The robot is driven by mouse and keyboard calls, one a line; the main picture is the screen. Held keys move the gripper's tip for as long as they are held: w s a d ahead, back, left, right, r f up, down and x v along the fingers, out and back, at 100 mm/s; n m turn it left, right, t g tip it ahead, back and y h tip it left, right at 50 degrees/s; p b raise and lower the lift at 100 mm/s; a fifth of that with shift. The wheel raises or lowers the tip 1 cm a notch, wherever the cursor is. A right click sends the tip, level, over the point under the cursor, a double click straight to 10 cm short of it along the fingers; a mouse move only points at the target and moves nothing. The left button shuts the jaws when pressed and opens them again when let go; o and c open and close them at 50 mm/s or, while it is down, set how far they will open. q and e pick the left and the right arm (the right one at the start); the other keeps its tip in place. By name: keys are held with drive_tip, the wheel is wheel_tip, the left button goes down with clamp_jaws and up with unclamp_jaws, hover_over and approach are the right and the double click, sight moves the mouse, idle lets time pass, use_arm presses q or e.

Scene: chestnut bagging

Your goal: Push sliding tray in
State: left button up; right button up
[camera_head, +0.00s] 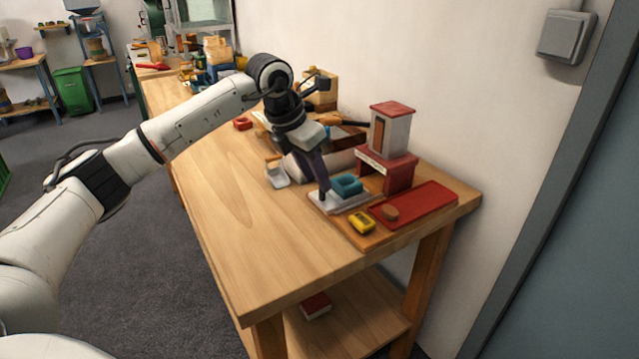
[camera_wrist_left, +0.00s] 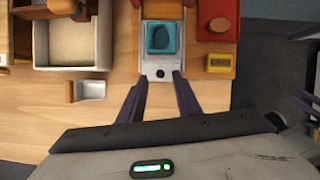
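The sliding tray (camera_head: 328,205) is a light grey plate near the table's right end, in front of a red-based grey tower (camera_head: 391,135). A teal open container (camera_head: 346,185) sits on it. In the left wrist view the tray (camera_wrist_left: 149,73) points toward me, with a dark round spot at its near end and the teal container (camera_wrist_left: 162,38) farther in. My left gripper (camera_head: 323,193) is lowered at the tray's near end. Its two dark purple fingers (camera_wrist_left: 160,79) are spread apart with nothing visibly held between them; contact with the tray cannot be told.
A yellow device (camera_head: 361,222) and a red mat (camera_head: 430,201) with a brown round piece (camera_head: 390,212) lie right of the tray. A white scoop (camera_head: 278,177) and a light box (camera_wrist_left: 70,45) are left of it. The table's (camera_head: 235,205) near part is clear.

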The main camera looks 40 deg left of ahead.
sight(319, 201)
use_arm(q)
drive_tip(key=shift+x, duration=1.6)
drive_tip(key=shift+c, duration=0.4)
clamp_jaws()
drive_tip(key=shift+w+r, duration=0.1)
